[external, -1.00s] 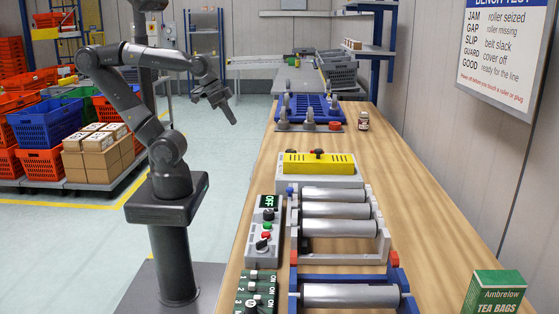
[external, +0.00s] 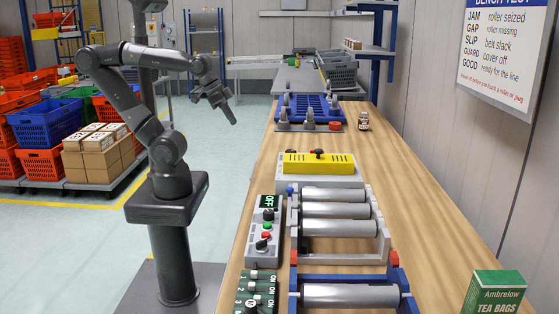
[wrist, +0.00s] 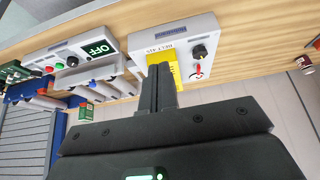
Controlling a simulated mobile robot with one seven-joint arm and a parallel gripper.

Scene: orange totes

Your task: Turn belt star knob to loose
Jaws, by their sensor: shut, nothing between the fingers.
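The belt unit is a pale box with a yellow cover (external: 325,165) on the bench. A small dark knob (external: 317,152) stands on its top. In the wrist view the unit's pale panel (wrist: 178,40) carries lettering that looks like "BELT", and a black knob (wrist: 200,51) with a red mark beside it. Its exact setting is too small to read. My gripper (external: 233,121) is shut and empty, in the air left of the bench and apart from the unit. In the wrist view its fingers (wrist: 162,72) overlap part of the yellow cover.
A grey control box (external: 263,232) with an OFF display stands left of the rollers (external: 335,210). A blue rack (external: 310,107) with grey pegs lies farther back. A brown jar (external: 364,121) and a green tea box (external: 494,292) stand on the right. Bare bench lies right of the unit.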

